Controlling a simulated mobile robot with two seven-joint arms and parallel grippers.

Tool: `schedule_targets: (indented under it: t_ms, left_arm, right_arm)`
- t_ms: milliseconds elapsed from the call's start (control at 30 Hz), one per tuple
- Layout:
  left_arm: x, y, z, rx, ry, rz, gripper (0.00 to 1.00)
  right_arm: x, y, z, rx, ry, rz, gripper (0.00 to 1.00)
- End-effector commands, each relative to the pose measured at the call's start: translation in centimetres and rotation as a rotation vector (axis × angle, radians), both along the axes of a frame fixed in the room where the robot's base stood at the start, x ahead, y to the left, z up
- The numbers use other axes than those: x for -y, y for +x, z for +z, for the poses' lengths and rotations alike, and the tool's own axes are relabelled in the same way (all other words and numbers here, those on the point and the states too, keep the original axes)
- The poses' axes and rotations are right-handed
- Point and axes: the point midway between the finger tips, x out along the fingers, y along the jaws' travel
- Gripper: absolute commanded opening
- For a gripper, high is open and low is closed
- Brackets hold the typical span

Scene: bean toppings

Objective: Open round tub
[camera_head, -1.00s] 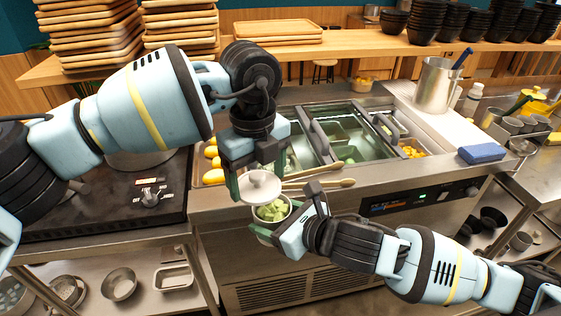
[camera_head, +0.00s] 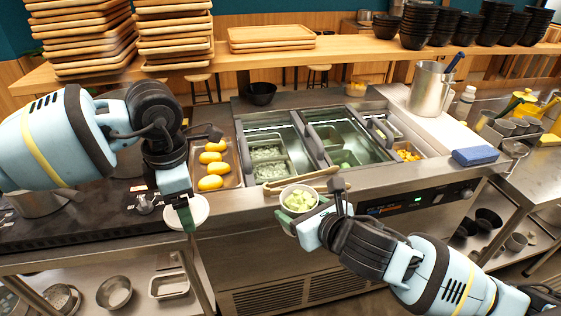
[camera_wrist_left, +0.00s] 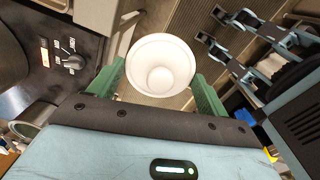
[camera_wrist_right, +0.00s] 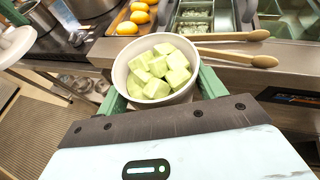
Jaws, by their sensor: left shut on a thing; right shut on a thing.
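The round tub (camera_head: 298,207) is white and uncovered, with pale green cubes (camera_head: 300,200) inside. My right gripper (camera_head: 299,216) is shut on the tub and holds it upright in front of the counter edge. The tub (camera_wrist_right: 118,70) sits between the green fingers in the right wrist view. My left gripper (camera_head: 187,212) is shut on the round white lid (camera_head: 200,211), apart from the tub and to its left, in front of the counter edge. In the left wrist view the lid (camera_wrist_left: 160,50) is between both fingers, with its round knob facing the camera.
A tray of yellow-orange items (camera_head: 211,181) lies left of the metal food wells (camera_head: 345,150). Wooden utensils (camera_head: 310,180) rest along the front counter edge. A black bowl (camera_head: 261,92) stands behind the wells. A stove (camera_head: 120,225) is at left, a blue sponge (camera_head: 474,156) at right.

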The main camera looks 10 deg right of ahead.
Motion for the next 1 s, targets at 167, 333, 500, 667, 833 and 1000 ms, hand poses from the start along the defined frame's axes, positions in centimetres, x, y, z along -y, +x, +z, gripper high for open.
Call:
schedule_targets:
  t_ms: [167,333,500,667,833,1000]
  left_arm:
    - [-2.4,-0.4,-0.7,-0.005,0.01,-0.32,0.5]
    - [-4.6,-0.9,-1.4,-0.011,0.02,-0.63,0.5]
    - [-6.6,-1.5,-2.0,-0.017,0.025,-0.939,0.5]
    - [-8.5,-2.2,-2.7,-0.025,0.028,-1.23,0.5]
    - [-10.2,-3.1,-3.3,-0.03,0.027,-1.516,0.5]
    - [-11.3,-3.7,-3.7,-0.033,0.026,-1.717,0.5]
  right_arm:
    - [1.4,0.1,0.3,0.002,0.002,-0.06,0.28]
    - [2.8,0.2,0.4,0.003,0.003,-0.119,0.28]
    - [4.2,0.3,0.6,0.004,0.004,-0.179,0.28]
    - [5.6,0.2,0.7,0.005,0.005,-0.236,0.28]
    - [7.0,0.1,0.9,0.004,0.008,-0.292,0.28]
    - [7.9,0.0,1.0,0.005,0.01,-0.332,0.28]
